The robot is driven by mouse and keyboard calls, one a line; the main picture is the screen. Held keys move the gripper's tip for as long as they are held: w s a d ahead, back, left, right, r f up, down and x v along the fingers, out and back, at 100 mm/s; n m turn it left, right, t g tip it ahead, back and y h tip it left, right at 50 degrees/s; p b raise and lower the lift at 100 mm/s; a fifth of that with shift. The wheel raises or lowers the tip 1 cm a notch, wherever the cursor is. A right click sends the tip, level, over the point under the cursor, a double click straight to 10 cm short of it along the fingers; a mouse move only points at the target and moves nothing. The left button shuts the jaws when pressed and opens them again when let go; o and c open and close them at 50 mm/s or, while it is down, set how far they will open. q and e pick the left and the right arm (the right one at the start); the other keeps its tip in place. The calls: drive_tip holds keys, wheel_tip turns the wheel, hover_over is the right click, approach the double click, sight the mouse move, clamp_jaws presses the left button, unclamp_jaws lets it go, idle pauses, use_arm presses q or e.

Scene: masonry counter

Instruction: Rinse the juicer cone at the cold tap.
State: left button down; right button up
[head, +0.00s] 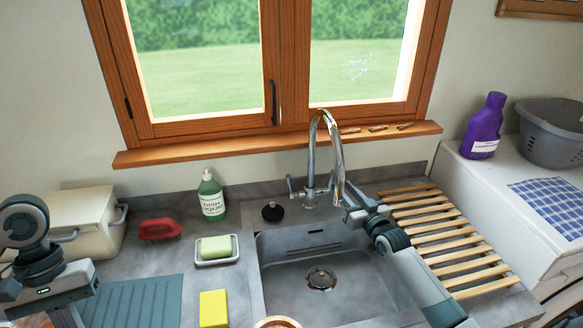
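The chrome tap (334,150) arches over the stone sink (290,290), with a lever on the left of its base. No water stream shows. My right gripper (354,210) is at the right side of the tap base, over the sink's back right corner; its fingers are too small to tell whether they touch a lever there or are open. My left gripper (50,296) is at the bottom left corner, its fingers not clearly seen. I cannot make out the juicer cone. A copper-coloured rim (278,322) shows at the bottom edge, mostly cut off.
Left of the sink are a green soap bottle (211,196), a soap dish (217,260), a red brush (160,229), a yellow sponge (213,309), a grey mat (140,302) and a cream bin (85,222). A wooden rack (430,225) lies right. A black plug (272,212) sits behind the sink.

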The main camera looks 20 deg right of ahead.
drive_tip(key=shift+w+d+p, duration=0.2)
drive_tip(key=shift+w+p, duration=0.6)
drive_tip(key=shift+w, duration=5.25)
clamp_jaws()
